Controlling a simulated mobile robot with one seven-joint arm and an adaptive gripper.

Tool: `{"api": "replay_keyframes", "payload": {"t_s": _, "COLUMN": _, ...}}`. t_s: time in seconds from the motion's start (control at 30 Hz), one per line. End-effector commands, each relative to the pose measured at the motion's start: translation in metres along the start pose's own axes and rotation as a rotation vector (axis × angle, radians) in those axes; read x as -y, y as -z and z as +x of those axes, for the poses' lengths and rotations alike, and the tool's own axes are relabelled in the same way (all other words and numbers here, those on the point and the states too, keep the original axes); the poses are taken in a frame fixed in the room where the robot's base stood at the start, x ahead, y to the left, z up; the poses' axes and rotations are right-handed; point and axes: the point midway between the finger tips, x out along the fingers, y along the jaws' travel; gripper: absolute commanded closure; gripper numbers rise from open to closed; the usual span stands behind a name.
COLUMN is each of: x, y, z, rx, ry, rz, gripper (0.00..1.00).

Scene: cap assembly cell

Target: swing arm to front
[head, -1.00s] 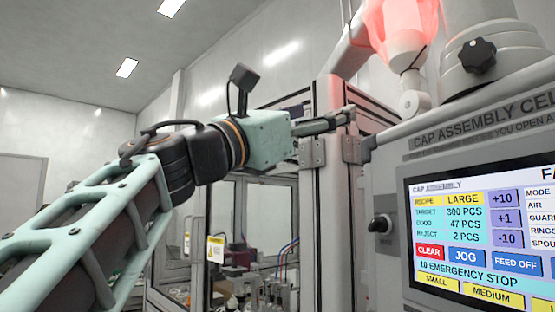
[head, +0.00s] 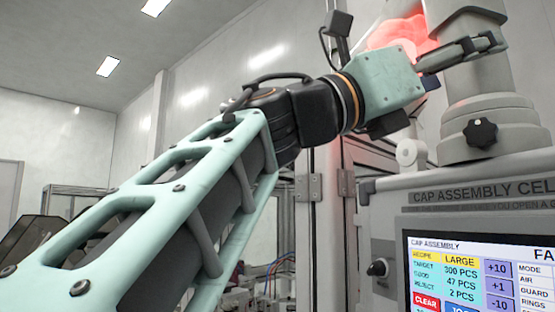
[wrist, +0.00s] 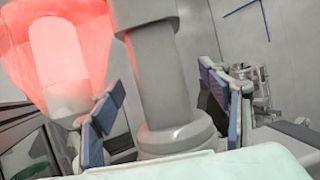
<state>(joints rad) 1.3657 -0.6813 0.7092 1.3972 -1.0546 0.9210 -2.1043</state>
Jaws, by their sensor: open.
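My gripper (head: 492,44) is at the upper right of the head view, at the end of my raised teal arm. It points right, in front of the grey post (head: 482,85) and above the control panel (head: 475,275). In the wrist view my gripper's two blue-padded fingers (wrist: 160,88) stand wide apart with nothing between them but the view of the grey post (wrist: 155,85) behind. I cannot tell how far the fingers are from the post.
A glowing red lamp (head: 390,33) is beside my wrist, partly hidden; it also shows in the wrist view (wrist: 62,45). A black knob (head: 481,133) juts from the post's base. The glazed cabinet's frame (head: 318,190) stands behind my arm. The left side looks open.

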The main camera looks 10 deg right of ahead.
Motion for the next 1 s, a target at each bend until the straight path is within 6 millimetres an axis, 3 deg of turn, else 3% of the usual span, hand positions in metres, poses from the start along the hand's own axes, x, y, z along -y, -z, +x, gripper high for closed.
{"api": "replay_keyframes", "payload": {"t_s": 0.2, "x": 0.000, "y": -0.001, "z": 0.028, "rx": 0.001, "ry": 0.000, "rz": 0.001, "gripper": 0.30}}
{"api": "replay_keyframes", "payload": {"t_s": 0.57, "x": 0.000, "y": -0.001, "z": 0.033, "rx": 0.001, "ry": -0.001, "rz": 0.001, "gripper": 0.30}}
{"api": "replay_keyframes", "payload": {"t_s": 1.0, "x": 0.000, "y": 0.000, "z": 0.033, "rx": 0.001, "ry": -0.001, "rz": 0.001, "gripper": 0.77}}
